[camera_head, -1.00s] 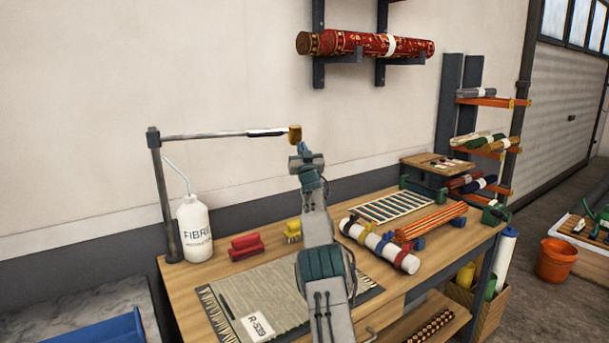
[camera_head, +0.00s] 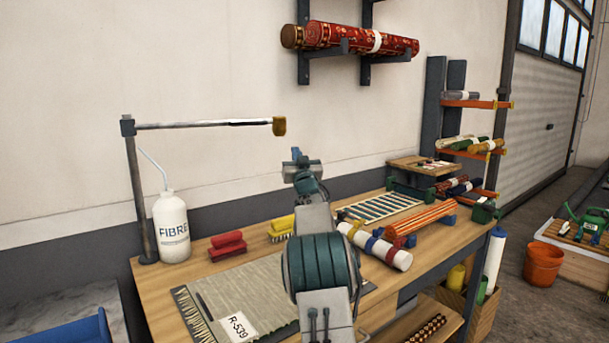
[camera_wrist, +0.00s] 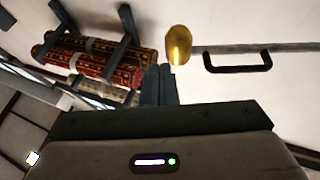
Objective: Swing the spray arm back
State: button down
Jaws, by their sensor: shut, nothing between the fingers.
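The spray arm (camera_head: 205,124) is a thin grey boom running level to the right from the top of a dark post (camera_head: 139,190) at the back left of the bench. Its tip carries a yellow-brass nozzle (camera_head: 279,126). In the wrist view the nozzle (camera_wrist: 178,45) shows just ahead and right of my fingers, with a black handle (camera_wrist: 237,66) on the boom (camera_wrist: 285,47). My gripper (camera_head: 297,155) is below and right of the nozzle in the head view, apart from it. Its fingers (camera_wrist: 158,84) are shut and empty. My arm hides part of the bench.
A white bottle (camera_head: 171,226) stands beside the post. Red (camera_head: 227,245) and yellow (camera_head: 282,227) brushes, a labelled rug piece (camera_head: 230,300) and a white roll (camera_head: 375,246) lie on the bench (camera_head: 150,275). Red rolled rugs (camera_head: 355,38) rest on wall brackets above. Open air surrounds the boom.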

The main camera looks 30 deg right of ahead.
jog(key=d+b+v, duration=0.1)
jog(key=v, duration=0.5)
jog(key=shift+d+f, duration=0.1)
jog(key=shift+d, duration=0.05)
dwell(0.4)
jog(key=s+a+f+g+y+p, duration=0.2)
jog(key=s+a+f+g+p, duration=0.15)
jog(key=s+a+g, duration=0.45)
jog(key=s+a+f+g+y+p, duration=0.2)
jog(key=s+a+f+g+p, duration=0.15)
jog(key=s+a, duration=0.85)
jog(key=s+a+f+n+g+p, duration=0.1)
jog(key=s+a+f+g, duration=0.1)
jog(key=s, duration=0.6)
jog(key=s+a+f+n+g+y+p, duration=0.1)
jog(key=s+a+f+g, duration=0.2)
jog(key=s, duration=0.6)
jog(key=s+a+f+g+y+p, duration=0.1)
jog(key=s+a+f+g, duration=0.2)
jog(key=s, duration=0.5)
jog(key=a+f, duration=0.1)
jog(key=a, duration=0.1)
jog(key=shift+s+a+n, duration=0.2)
jog(key=shift+a+n, duration=0.15)
jog(key=shift+n, duration=0.05)
